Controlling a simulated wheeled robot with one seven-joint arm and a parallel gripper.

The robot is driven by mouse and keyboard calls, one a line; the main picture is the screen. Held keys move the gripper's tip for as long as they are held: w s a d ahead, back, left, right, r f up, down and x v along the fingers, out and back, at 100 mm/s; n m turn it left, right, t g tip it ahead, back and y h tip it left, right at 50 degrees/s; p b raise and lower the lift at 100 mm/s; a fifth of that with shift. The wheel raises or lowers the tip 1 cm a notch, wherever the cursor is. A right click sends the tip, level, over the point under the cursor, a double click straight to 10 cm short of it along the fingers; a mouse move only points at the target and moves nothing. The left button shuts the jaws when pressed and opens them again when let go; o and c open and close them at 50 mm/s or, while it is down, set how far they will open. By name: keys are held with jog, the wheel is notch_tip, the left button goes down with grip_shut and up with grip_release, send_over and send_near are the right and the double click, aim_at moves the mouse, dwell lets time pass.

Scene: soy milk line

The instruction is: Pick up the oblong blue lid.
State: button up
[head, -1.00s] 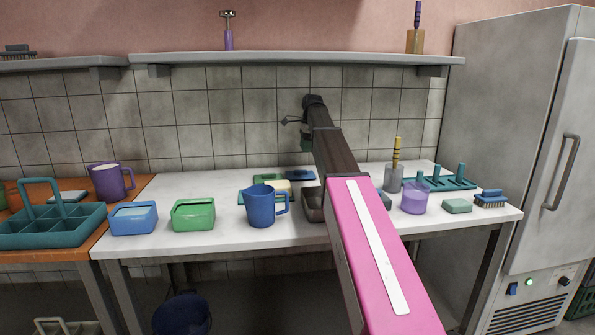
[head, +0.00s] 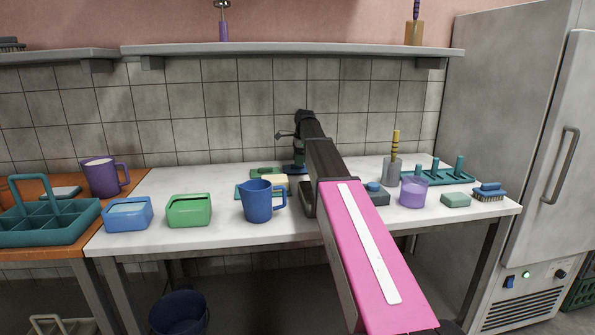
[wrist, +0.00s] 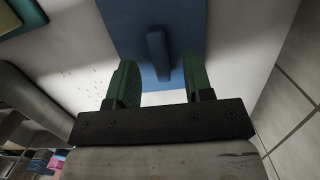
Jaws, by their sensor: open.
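The oblong blue lid (wrist: 188,22) lies flat on the white table in the wrist view, with a raised bar handle (wrist: 157,52) along its middle. My gripper (wrist: 159,76) has two green fingers, open and apart, over the near end of the lid. One finger shows on each side of the handle, with clear gaps; I cannot tell the height left above the lid. In the head view my gripper (head: 298,165) points down at the back of the table, and my arm hides most of the lid.
A green lid (head: 262,171), a cream block (head: 275,181) and a blue jug (head: 258,203) stand left of my gripper. A dark-topped container (head: 376,192), a grey pot (head: 391,171) and a purple cup (head: 413,192) stand to the right. The tiled wall is close behind.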

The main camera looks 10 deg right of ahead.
jog(key=shift+a+f, duration=0.1)
jog(key=shift+f, duration=0.75)
grip_shut()
jog(key=shift+r, duration=0.15)
